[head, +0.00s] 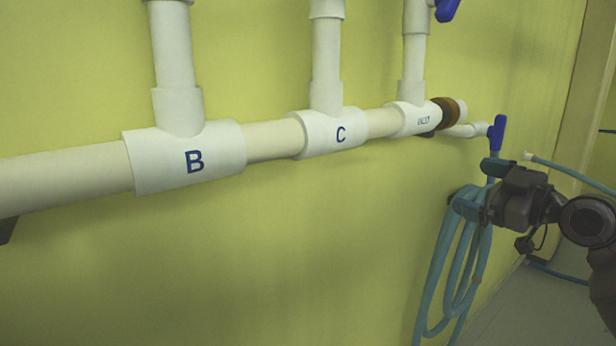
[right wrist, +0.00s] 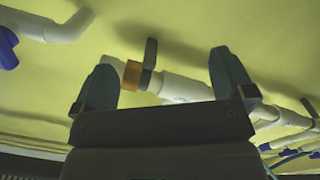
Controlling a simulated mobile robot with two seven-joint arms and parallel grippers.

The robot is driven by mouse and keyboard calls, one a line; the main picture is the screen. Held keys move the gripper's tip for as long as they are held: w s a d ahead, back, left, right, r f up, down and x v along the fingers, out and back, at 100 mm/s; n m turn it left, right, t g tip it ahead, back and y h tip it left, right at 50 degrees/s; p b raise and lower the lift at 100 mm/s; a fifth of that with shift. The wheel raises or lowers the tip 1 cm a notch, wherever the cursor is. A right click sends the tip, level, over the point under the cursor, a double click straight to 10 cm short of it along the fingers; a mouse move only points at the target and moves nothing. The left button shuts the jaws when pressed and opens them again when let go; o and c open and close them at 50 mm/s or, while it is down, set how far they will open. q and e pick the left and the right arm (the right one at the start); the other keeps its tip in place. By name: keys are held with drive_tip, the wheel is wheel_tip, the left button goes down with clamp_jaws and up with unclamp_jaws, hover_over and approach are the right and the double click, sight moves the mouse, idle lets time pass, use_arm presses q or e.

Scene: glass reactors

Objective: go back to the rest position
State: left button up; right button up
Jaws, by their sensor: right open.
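My right gripper (head: 476,186) is at the right of the head view, in front of the coiled blue hose and below the right end of the white pipe. In the right wrist view its two fingers (right wrist: 165,85) stand wide apart with nothing held between them. The pipe's end with a brown ring (right wrist: 132,75) shows beyond the fingers. My left gripper is in neither view.
A white pipe (head: 270,140) with fittings marked B and C runs along the green wall (head: 280,240). A blue valve handle (head: 497,132) sits near the pipe's right end. A blue hose (head: 437,285) hangs coiled below. Floor (head: 540,310) shows at the lower right.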

drive_tip(key=s+f+m+h+p, duration=0.25)
drive_tip(key=s+f, duration=0.35)
drive_tip(key=f, duration=0.7)
drive_tip(key=s+f+m+h+p, duration=0.1)
drive_tip(key=s+f+m+h, duration=0.25)
drive_tip(key=s+f, duration=0.65)
use_arm(q)
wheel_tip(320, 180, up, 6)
drive_tip(key=p, duration=0.3)
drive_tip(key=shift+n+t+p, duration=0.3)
use_arm(e)
drive_tip(key=s+a+f+m+g+h, duration=0.1)
drive_tip(key=s+f+m+h, duration=0.1)
drive_tip(key=s+f, duration=0.6)
drive_tip(key=s+a+f+m+g+h, duration=0.2)
drive_tip(key=s+f+m, duration=0.2)
drive_tip(key=s+f, duration=0.4)
drive_tip(key=s, duration=0.7)
drive_tip(key=shift+f, duration=0.35)
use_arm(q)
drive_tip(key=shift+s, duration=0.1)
use_arm(e)
drive_tip(key=shift+s, duration=0.1)
